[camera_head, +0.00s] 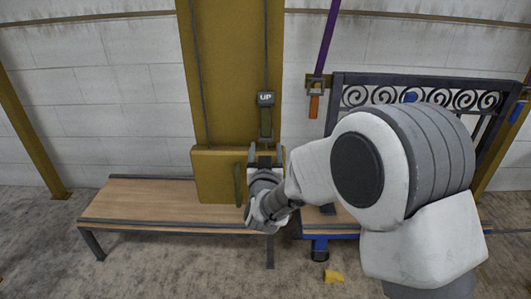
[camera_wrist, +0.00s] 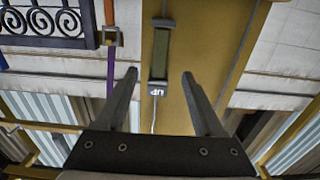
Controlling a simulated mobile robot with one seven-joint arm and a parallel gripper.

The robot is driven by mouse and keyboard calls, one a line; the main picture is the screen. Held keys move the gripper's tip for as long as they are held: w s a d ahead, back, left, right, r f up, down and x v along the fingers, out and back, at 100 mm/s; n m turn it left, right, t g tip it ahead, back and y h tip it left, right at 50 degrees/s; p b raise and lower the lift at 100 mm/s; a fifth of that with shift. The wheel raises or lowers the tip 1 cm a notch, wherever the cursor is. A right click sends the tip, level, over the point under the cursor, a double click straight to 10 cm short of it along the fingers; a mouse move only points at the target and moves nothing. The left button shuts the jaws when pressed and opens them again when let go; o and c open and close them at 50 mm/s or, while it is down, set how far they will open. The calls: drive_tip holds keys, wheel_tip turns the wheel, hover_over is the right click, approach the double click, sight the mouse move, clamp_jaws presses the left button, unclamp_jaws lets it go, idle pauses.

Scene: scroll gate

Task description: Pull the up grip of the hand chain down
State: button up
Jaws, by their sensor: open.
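The up grip is an olive-green handle (camera_head: 265,122) below a dark block marked "UP" (camera_head: 265,99), hanging on a thin chain (camera_head: 266,50) in front of the yellow column. In the wrist view, which is upside down, the green handle (camera_wrist: 161,52) and the block (camera_wrist: 157,89) show between my finger lines. My gripper (camera_head: 265,152) is open, just below the handle in the head view. In the wrist view my fingers (camera_wrist: 159,74) are apart, one on each side of the grip. I cannot tell the depth gap; no contact shows.
A yellow box (camera_head: 215,178) and a second green handle (camera_head: 238,184) stand behind my gripper. A wooden bench (camera_head: 140,200) is at left. A dark scrolled gate panel (camera_head: 345,92) is at right, with a purple strap (camera_head: 327,40) beside it. A yellow block (camera_head: 334,276) lies on the floor.

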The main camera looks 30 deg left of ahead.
drive_tip(key=shift+v, duration=1.1)
drive_tip(key=shift+d, duration=0.1)
drive_tip(key=d+r+g+h, duration=0.1)
drive_tip(key=d+r, duration=0.2)
drive_tip(key=d, duration=0.5)
drive_tip(key=w+d+r+m+g+h, duration=0.1)
drive_tip(key=d+r+g, duration=0.15)
drive_tip(key=d, duration=0.55)
drive_tip(key=d+r+g+h, duration=0.15)
drive_tip(key=d+r, duration=0.25)
drive_tip(key=d, duration=0.4)
drive_tip(key=s+d+f+m+g+h+p, duration=0.15)
drive_tip(key=s+d+m+g+h, duration=0.4)
drive_tip(key=s+d, duration=1.8)
wheel_tip(320, 180, up, 20)
drive_tip(key=w+p, duration=0.1)
drive_tip(key=p, duration=1.9)
drive_tip(key=shift+d+t, duration=0.3)
drive_tip(key=shift+t, duration=0.05)
